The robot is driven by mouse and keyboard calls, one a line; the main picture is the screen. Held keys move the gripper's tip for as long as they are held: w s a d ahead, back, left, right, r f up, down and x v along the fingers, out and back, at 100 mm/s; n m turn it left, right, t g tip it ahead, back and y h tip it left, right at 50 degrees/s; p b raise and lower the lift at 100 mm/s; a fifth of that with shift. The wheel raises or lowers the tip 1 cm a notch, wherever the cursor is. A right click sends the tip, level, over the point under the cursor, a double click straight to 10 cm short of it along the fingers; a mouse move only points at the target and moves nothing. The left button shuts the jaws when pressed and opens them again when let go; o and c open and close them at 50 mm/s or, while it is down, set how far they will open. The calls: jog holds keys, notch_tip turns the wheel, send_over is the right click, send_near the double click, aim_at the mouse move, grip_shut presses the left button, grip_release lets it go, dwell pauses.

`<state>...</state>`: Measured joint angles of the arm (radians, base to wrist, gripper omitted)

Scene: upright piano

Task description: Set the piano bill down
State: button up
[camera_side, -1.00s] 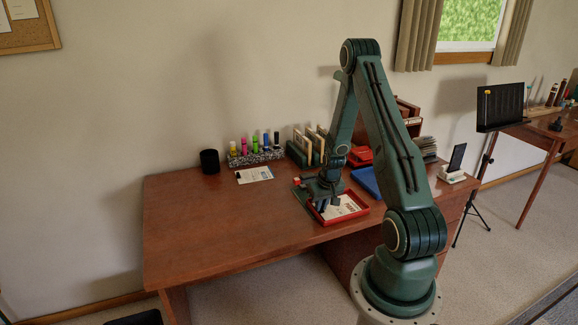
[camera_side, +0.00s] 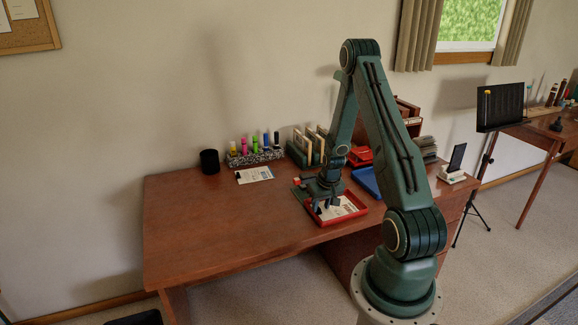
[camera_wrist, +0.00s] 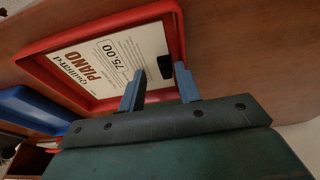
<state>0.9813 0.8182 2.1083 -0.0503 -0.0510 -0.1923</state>
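The piano bill (camera_wrist: 105,65) is a white sheet with the printed words PIANO and 75.00. It lies inside the red tray (camera_side: 357,214), which also shows in the wrist view (camera_wrist: 122,20). A small black block or clip (camera_wrist: 153,69) sits at the bill's edge nearest my gripper. My gripper (camera_side: 328,206) is over the left part of the tray. In the wrist view its two fingers (camera_wrist: 159,70) stand apart on either side of the black piece, with small gaps visible. The finger tips' exact height above it is hard to tell.
A blue tray (camera_wrist: 40,108) lies close beside the red one. Behind are a marker holder (camera_side: 255,158), a black cup (camera_side: 210,161), a paper (camera_side: 254,174) and a file rack (camera_side: 305,150). A phone stand (camera_side: 452,174) is at right.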

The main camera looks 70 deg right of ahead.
jog(key=v, duration=1.2)
dwell(0.3)
dwell(0.4)
jog(key=w+a+r+n+t, duration=0.1)
jog(key=w+a+r+n, duration=0.15)
jog(key=a+r, duration=0.6)
jog(key=w+a+r+n+t, duration=0.1)
jog(key=w+a+r+n, duration=0.15)
jog(key=a+r, duration=0.65)
jog(key=s+a+r+n+y, duration=0.1)
jog(key=s+a+r+n, duration=0.1)
jog(key=s+a, duration=0.3)
jog(key=s+a+r+n+t+y, duration=0.1)
jog(key=s+a, duration=0.4)
jog(key=a, duration=0.5)
notch_tip(320, 180, up, 3)
jog(key=shift+a+f+n, duration=0.2)
jog(key=shift+a+n, duration=0.15)
jog(key=shift+n, duration=0.15)
